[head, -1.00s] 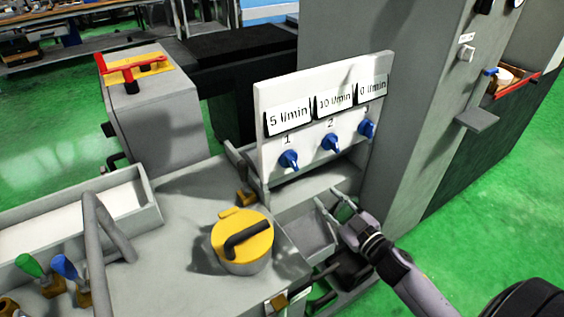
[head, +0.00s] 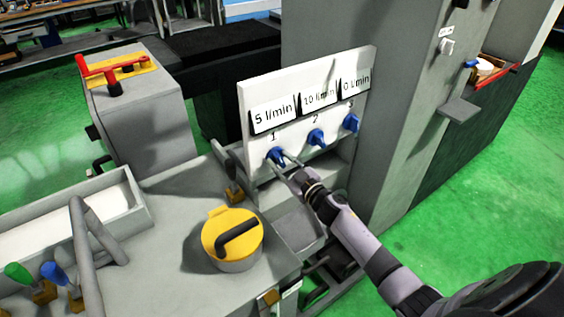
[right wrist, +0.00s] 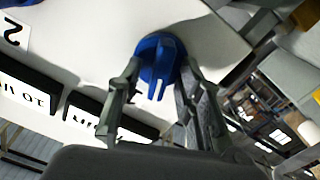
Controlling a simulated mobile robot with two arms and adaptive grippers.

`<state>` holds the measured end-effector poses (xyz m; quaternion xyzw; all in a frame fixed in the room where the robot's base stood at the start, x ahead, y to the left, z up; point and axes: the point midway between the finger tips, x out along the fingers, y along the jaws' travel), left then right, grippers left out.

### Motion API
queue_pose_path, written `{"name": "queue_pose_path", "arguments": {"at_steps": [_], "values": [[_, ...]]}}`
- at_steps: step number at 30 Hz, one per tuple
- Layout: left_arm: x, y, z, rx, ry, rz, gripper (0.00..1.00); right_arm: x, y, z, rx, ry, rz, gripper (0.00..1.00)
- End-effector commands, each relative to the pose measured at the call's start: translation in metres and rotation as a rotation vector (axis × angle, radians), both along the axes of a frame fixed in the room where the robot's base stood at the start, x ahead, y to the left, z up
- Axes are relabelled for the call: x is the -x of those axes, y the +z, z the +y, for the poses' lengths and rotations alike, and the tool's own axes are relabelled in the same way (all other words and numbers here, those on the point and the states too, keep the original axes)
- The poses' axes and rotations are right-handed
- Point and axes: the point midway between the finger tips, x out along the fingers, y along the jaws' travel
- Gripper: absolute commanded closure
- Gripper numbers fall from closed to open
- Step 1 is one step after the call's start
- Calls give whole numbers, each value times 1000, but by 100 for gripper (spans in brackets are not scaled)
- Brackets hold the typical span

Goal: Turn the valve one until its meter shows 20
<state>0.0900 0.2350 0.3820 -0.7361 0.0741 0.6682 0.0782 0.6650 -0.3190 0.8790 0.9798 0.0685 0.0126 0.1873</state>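A white panel (head: 262,90) carries three blue valves with a meter above each. Valve one (head: 276,156) is at the left, under the meter reading 5 l/min (head: 273,115). Valve two (head: 316,137) is under 10 l/min (head: 318,97), and valve three (head: 351,123) is under 0 l/min (head: 356,81). My right gripper (head: 283,163) is at valve one. In the right wrist view its open fingers (right wrist: 155,95) are on either side of the blue valve (right wrist: 158,62); contact is unclear. My left gripper is not in view.
A yellow-lidded round pot (head: 232,236) with a black handle stands on the grey machine bed. A red lever (head: 108,66) on a yellow plate is at the back left. Green and blue levers (head: 52,274) are at lower left.

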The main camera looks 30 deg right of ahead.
Motion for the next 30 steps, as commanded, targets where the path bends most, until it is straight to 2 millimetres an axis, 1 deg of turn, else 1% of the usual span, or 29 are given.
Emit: {"name": "queue_pose_path", "arguments": {"at_steps": [8, 23, 30], "values": [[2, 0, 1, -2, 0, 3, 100, -1, 0, 0, 0, 0, 0, 67], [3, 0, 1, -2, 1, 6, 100, -1, 0, 0, 0, 0, 0, 100], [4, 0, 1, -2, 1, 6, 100, -1, 0, 0, 0, 0, 0, 100]]}}
